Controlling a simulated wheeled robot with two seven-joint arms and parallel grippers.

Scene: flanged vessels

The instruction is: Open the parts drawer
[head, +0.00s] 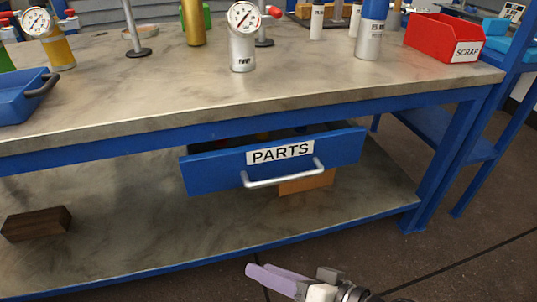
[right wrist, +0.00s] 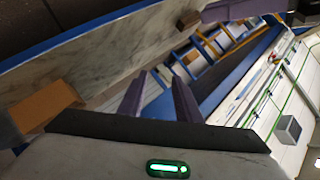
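The blue parts drawer (head: 215,168) hangs under the workbench top in the head view. It stands pulled out, and its dark inside shows above the front panel, with small coloured items partly visible in it. A white PARTS label (head: 280,150) is on its front, with a silver bar handle (head: 284,180) below. My right gripper (head: 259,270) is low in the head view, in front of and below the handle, apart from it. Its two purple fingers stand apart with nothing between them, as the right wrist view (right wrist: 160,85) also shows. My left gripper is out of view.
The bench top (head: 150,85) carries gauge-topped vessels (head: 243,45), a red SCRAP bin (head: 445,38) and a blue tray (head: 22,98). A dark wooden block (head: 36,223) and a brown box (head: 307,183) are on the lower shelf. Floor before the bench is clear.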

